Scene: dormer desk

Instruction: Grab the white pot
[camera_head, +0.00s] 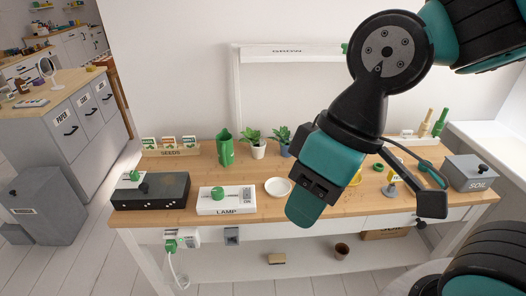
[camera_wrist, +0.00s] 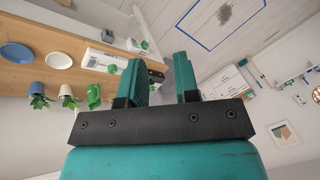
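The white pot (camera_head: 258,152) holds a green leafy plant and stands upright at the back of the wooden desk, between a green jug (camera_head: 225,148) and a blue-grey potted plant (camera_head: 285,149). In the wrist view the white pot (camera_wrist: 67,90) is at the left, well outside the fingers. My gripper (camera_head: 306,208) hangs above the front of the desk, right of and nearer than the pot, not touching it. In the wrist view its fingers (camera_wrist: 159,70) are apart with nothing held between them.
A white dish (camera_head: 279,188) lies in front of the pots. A seed box (camera_head: 170,151) is at the back left. A grey soil bin (camera_head: 469,173) is at the right end.

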